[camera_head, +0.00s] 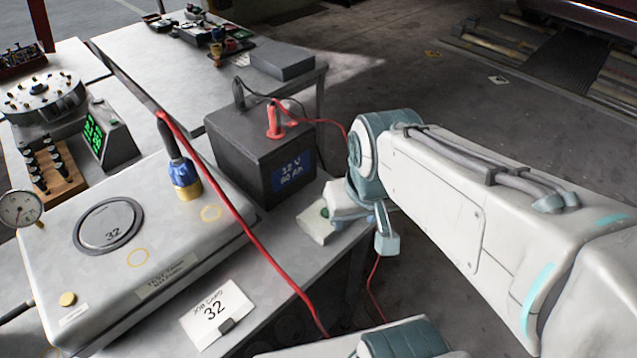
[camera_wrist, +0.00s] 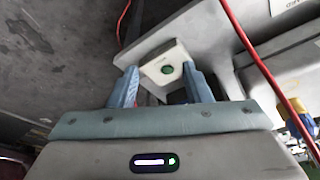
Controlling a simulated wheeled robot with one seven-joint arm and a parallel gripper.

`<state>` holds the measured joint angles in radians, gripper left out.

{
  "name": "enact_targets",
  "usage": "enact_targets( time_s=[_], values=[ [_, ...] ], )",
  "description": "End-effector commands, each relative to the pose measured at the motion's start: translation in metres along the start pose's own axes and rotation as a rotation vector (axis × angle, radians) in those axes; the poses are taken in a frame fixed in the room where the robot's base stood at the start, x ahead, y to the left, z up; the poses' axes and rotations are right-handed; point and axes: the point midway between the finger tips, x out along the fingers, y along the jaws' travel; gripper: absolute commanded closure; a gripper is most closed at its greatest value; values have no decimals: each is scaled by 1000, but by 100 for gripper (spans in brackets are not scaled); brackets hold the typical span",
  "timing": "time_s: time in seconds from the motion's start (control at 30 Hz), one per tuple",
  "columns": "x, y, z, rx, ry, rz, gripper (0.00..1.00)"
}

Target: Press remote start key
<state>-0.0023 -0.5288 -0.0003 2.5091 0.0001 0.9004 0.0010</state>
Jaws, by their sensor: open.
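The remote start key is a small pale box with a round green button. In the head view the box (camera_head: 313,230) lies at the table's right edge, beside the battery, partly covered by my gripper (camera_head: 362,217). The two blue-grey fingers are apart with nothing held. I cannot tell whether a finger touches the box.
A black 12 V battery (camera_head: 240,150) with red and black leads stands left of my gripper. A grey test case (camera_head: 80,265) and a job card (camera_head: 211,318) are on the table. A red cable (camera_head: 262,245) crosses the table. Open floor lies to the right.

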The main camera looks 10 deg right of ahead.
Motion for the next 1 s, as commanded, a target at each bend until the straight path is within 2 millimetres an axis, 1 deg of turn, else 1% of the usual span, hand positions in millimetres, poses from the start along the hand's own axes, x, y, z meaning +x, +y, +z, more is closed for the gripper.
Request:
enact_targets(
  time_s=[0.1,0.13,0.17,0.2,0.27,0.3,0.37,0.47,0.67,0.8,1.0],
  values=[
    [0,0,0,0,0,0,56],
    [0,0,0,0,0,0,59],
    [0,0,0,0,0,0,67],
    [0,0,0,-2,-1,0,78],
    [-1,0,-3,-9,-5,-1,95],
    [-1,0,-5,-19,-9,-2,100],
    [-2,-1,-12,-39,-20,-4,100],
    [-3,-2,-26,-94,-49,-10,100],
    [0,-4,-67,-245,-120,-27,100],
    [8,-6,-95,-352,-169,-42,100],
    [20,-9,-124,-475,-224,-60,100]
  ],
)
